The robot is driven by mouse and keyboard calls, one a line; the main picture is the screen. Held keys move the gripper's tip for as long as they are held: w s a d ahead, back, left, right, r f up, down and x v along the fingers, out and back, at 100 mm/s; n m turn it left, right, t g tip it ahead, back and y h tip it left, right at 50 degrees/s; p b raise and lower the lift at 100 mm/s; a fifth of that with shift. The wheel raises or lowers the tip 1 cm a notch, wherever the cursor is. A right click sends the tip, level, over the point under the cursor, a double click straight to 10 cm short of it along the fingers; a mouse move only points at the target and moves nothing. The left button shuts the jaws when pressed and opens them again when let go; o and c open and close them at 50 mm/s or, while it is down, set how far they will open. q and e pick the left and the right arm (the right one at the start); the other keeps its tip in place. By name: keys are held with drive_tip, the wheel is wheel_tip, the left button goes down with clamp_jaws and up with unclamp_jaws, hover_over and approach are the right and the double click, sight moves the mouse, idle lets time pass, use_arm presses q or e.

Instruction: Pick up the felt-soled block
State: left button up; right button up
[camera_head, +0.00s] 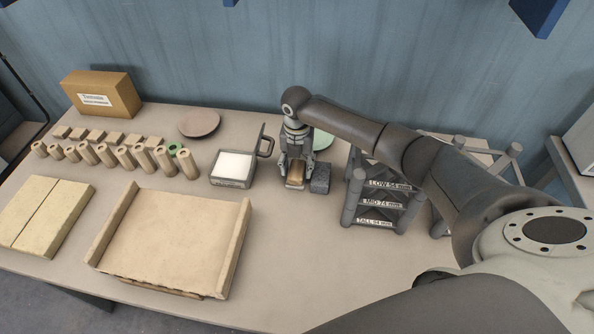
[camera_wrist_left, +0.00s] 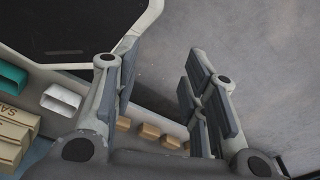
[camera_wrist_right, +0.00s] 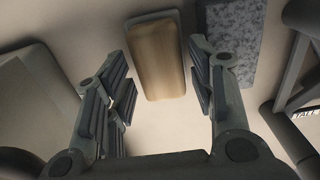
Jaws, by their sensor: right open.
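A wooden block (camera_head: 295,172) with a brown top lies on the table, left of a grey speckled block (camera_head: 320,179). It also shows in the right wrist view (camera_wrist_right: 158,58), with a thin pale layer along its far edge; I take it for the felt-soled block. My right gripper (camera_head: 294,167) is open just above it and partly hides it in the head view. In the right wrist view its fingers (camera_wrist_right: 158,62) stand apart, one towards each side of the block. My left gripper (camera_wrist_left: 160,68) is open and empty in the left wrist view, outside the head view.
A metal box with white content (camera_head: 232,167) and an upright handled plate stands left of the block. A dark labelled rack (camera_head: 383,199) stands to the right. A wooden tray (camera_head: 172,241) lies at front left; several tubes stand behind it. The table's front middle is clear.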

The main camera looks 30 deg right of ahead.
sight(297, 169)
drive_tip(key=shift+f, duration=0.3)
use_arm(q)
drive_tip(key=shift+s+d, duration=0.1)
drive_tip(key=shift+s, duration=0.45)
use_arm(e)
drive_tip(key=c, duration=0.8)
wheel_tip(297, 169, up, 10)
drive_tip(key=b, duration=0.2)
drive_tip(key=o, duration=0.5)
drive_tip(key=shift+r, duration=0.1)
drive_tip(key=c, duration=0.8)
use_arm(q)
wheel_tip(297, 169, down, 2)
drive_tip(key=shift+f, duration=0.1)
